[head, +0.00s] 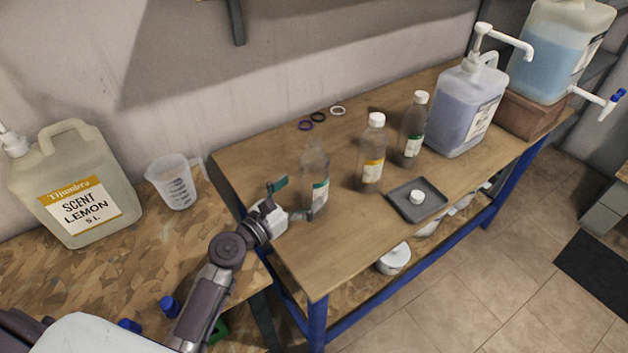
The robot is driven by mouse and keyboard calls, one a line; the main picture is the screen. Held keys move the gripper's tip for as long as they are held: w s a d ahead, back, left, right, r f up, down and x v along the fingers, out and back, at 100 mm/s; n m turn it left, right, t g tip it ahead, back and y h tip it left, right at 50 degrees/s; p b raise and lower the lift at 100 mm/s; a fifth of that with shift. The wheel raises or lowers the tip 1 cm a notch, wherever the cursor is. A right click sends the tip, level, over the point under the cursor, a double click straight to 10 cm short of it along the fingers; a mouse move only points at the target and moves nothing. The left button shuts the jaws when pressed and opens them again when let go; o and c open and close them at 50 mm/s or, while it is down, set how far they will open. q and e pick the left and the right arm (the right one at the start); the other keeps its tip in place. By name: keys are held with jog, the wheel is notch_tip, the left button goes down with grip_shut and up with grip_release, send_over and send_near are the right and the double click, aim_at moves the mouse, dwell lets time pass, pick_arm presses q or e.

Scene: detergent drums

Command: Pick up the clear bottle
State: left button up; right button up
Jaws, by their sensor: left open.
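A clear bottle (316,170) with a green and white label stands upright on the wooden table, and I see no cap on its narrow top. My left gripper (297,200) is open at its left side, low on the body. One finger lies towards the wall side and the other near the bottle's front base. I cannot tell whether either finger touches it. A white-capped bottle (371,155) with a yellow label stands to its right. Another white-capped bottle (413,128) with a green label stands further right. My right gripper is not in view.
A grey tray (432,209) with a white cap (417,197) lies in front of the bottles. Several rings (318,117) lie behind them. A purple jug (464,110) with a pump stands right. A measuring jug (172,184) and lemon canister (75,180) stand left.

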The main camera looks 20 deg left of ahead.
aim_at(304, 188)
pick_arm(q)
jog(key=x, duration=0.4)
jog(key=shift+r, duration=0.1)
jog(key=shift+w+d, duration=0.2)
jog(key=shift+w, duration=0.05)
jog(key=shift+s, duration=0.1)
jog(key=shift+c, duration=0.5)
jog(key=c, duration=1)
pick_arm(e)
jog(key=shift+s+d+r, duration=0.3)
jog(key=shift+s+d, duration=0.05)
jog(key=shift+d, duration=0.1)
